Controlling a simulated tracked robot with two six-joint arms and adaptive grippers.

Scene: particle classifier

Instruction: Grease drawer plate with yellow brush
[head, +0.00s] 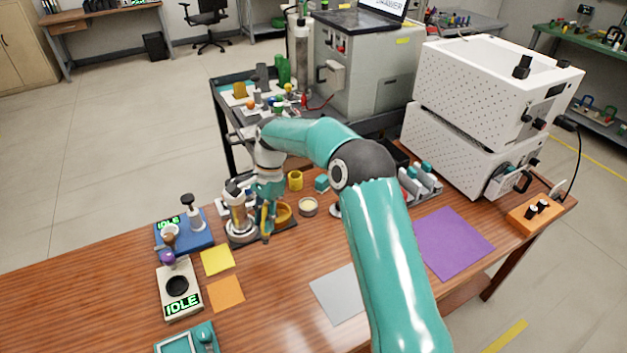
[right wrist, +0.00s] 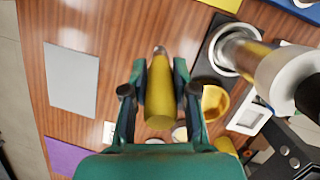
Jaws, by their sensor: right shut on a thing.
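My right gripper (head: 267,222) points down over the table beside a dark base. It is shut on the yellow brush (right wrist: 160,95), a tapered yellow body with a greyish tip, seen between the two fingers in the right wrist view. In the head view the brush is mostly covered by the gripper. A yellow-orange bowl (head: 284,213) stands on the dark base just right of the gripper; the bowl also shows in the right wrist view (right wrist: 214,102). I cannot tell which thing is the drawer plate. My left gripper is not in view.
A metal device (head: 239,222) stands close left of the gripper. A small cup (head: 308,207) with pale contents is to the right. Grey (head: 335,294), purple (head: 452,243), yellow (head: 217,261) and orange (head: 226,293) sheets lie flat. White perforated boxes (head: 455,150) stand at right.

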